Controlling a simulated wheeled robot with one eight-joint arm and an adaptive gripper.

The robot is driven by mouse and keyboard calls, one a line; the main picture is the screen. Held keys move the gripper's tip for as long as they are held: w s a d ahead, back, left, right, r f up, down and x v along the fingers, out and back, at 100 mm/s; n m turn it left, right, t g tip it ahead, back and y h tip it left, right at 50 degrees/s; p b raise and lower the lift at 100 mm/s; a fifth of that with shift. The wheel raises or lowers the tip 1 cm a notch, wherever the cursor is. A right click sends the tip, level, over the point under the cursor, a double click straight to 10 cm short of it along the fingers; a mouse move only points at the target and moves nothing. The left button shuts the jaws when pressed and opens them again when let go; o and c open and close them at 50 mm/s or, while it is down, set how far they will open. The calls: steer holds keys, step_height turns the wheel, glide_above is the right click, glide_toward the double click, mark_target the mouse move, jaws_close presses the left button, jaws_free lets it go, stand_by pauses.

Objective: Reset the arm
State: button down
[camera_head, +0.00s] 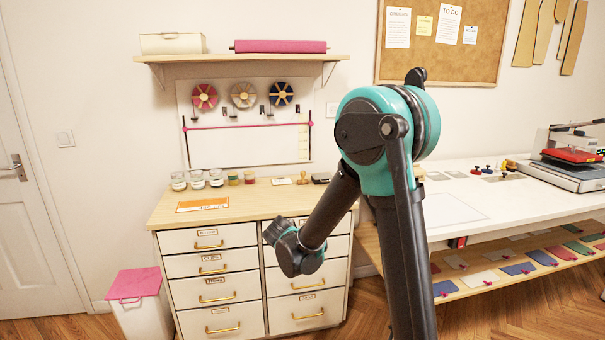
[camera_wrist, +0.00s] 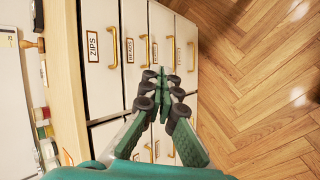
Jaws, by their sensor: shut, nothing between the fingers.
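My arm (camera_head: 380,135) is bent in front of the drawer cabinet in the head view, with its elbow high and its forearm sloping down to the left. Its wrist end is in front of the upper drawers; the fingers are hard to make out there. In the wrist view my gripper (camera_wrist: 165,90) is shut and empty, its dark fingertips together. Behind it are the white drawer fronts (camera_wrist: 103,85) with brass handles; I cannot tell how far off they are.
The drawer cabinet (camera_head: 210,240) carries several jars (camera_head: 197,180) and an orange card (camera_head: 203,204). A white bin (camera_head: 140,305) with a pink cover stands left. A white worktable (camera_head: 500,205) with a press (camera_head: 565,165) is at right. Wooden floor (camera_wrist: 255,100) is clear beside the drawers.

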steer(key=s+d+m+g+y, duration=0.1)
steer(key=s+d+m+g, duration=0.2)
steer(key=s+d+m, duration=0.85)
steer(key=s+d+f+m+y, duration=0.1)
steer(key=s+d+m, duration=0.1)
steer(key=s, duration=0.5)
steer(key=s+d+f+m+g+y, duration=0.1)
steer(key=s+d, duration=0.3)
steer(key=s, duration=0.4)
steer(key=shift+d+f+m, duration=0.15)
steer(key=shift+d+m, duration=0.25)
steer(key=shift+m, duration=0.45)
steer(key=c, duration=2.3)
jaws_free()
